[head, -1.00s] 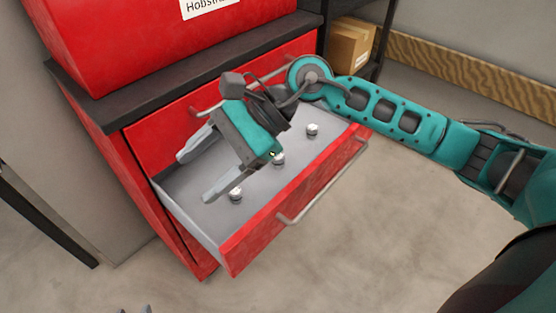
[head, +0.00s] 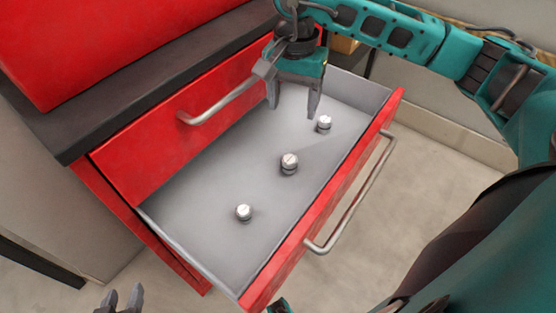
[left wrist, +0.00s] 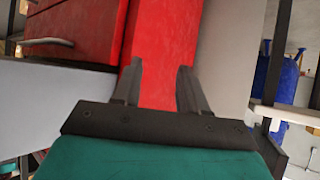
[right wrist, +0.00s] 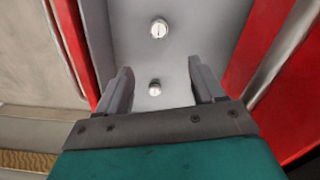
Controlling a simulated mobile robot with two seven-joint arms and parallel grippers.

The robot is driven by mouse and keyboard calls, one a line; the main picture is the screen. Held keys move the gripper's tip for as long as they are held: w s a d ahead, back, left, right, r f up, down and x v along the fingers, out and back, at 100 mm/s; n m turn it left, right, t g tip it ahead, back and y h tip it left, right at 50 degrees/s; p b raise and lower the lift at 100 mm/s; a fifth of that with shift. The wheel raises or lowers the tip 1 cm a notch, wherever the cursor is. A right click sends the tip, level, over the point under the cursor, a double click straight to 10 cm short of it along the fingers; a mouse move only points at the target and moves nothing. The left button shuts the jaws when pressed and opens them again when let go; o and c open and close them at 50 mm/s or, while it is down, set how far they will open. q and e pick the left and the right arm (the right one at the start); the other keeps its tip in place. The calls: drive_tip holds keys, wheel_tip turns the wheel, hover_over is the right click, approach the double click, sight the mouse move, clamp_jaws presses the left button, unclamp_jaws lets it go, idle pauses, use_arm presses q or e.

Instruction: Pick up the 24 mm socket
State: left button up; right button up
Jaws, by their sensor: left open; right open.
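Three short silver sockets stand spaced apart in a line in the open drawer (head: 200,190): a near one (head: 244,212), a middle one (head: 289,163) that looks slightly larger, and a far one (head: 324,123). No size marking is readable, so I cannot tell which is 24 mm. My right gripper (head: 293,108) is open and empty above the drawer's far end, fingers pointing down, left of the far socket. Two sockets show in the right wrist view, one beyond the fingertips (right wrist: 159,28) and one between the fingers (right wrist: 154,88). My left gripper (head: 121,298) is open and empty, low outside the cabinet.
The drawer front with its bar handle (head: 352,195) stands out over the floor. A closed red drawer with a handle (head: 220,105) and a dark top (head: 130,90) rise behind the open drawer. Bare floor (head: 440,170) lies to the right.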

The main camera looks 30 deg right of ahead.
sight(290, 158)
drive_tip(key=f+b, duration=0.1)
drive_tip(key=f, duration=0.3)
drive_tip(key=f+b, duration=0.2)
drive_tip(key=f, duration=0.2)
drive_tip(key=f+b, duration=0.1)
drive_tip(key=f, duration=0.2)
drive_tip(key=shift+s+f, duration=0.25)
drive_tip(key=shift+f, duration=0.15)
wheel_tip(290, 158, down, 5)
drive_tip(key=shift+a+f+b, duration=0.15)
drive_tip(key=shift+b, duration=0.75)
use_arm(q)
drive_tip(key=f, duration=0.1)
drive_tip(key=d+f, duration=0.1)
drive_tip(key=f, duration=0.3)
drive_tip(key=shift+s+d, duration=0.1)
drive_tip(key=shift+d, duration=0.15)
drive_tip(key=shift+a, duration=0.1)
use_arm(e)
drive_tip(key=c, duration=1.2)
